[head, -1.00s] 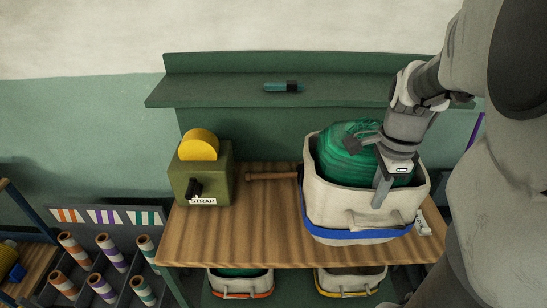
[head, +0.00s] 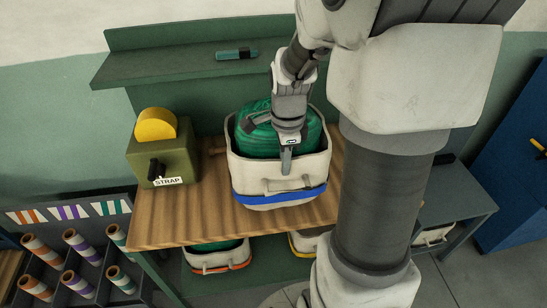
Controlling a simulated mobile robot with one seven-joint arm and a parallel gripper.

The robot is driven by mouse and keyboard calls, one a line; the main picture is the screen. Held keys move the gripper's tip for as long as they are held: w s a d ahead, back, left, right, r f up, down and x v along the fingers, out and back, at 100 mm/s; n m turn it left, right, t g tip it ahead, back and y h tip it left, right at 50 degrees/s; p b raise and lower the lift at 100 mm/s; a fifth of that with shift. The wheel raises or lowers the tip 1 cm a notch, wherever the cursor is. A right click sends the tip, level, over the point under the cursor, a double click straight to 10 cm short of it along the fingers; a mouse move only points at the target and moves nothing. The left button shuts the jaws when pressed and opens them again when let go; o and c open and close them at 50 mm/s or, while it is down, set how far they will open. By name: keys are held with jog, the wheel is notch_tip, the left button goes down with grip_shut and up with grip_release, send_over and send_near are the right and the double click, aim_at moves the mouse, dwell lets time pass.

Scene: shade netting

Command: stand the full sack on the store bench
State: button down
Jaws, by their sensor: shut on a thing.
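The full sack (head: 245,172) is a cream canvas container with a blue band near its base, upright at the wooden-topped bench (head: 170,222). A green net bundle (head: 258,140) fills it and bulges above the rim. My gripper (head: 270,143) comes down from above and is shut on the sack's front rim; one finger shows outside the front wall. I cannot tell whether the sack's base touches the wood. Which surface is the store bench is not marked in view; a grey-green bench (head: 455,205) stands at the right.
An olive box labelled STRAP (head: 165,157) with a yellow roll (head: 156,124) stands left of the sack. A teal tool (head: 237,54) lies on the back shelf. Sacks with orange (head: 222,265) and yellow bands sit below. A blue cabinet (head: 515,165) is at far right. My arm hides the bench's right end.

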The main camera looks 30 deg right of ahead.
jog(key=shift+f, duration=1.7)
jog(key=c, duration=0.9)
grip_release()
jog(key=shift+s+f, duration=0.1)
jog(key=shift+f, duration=0.05)
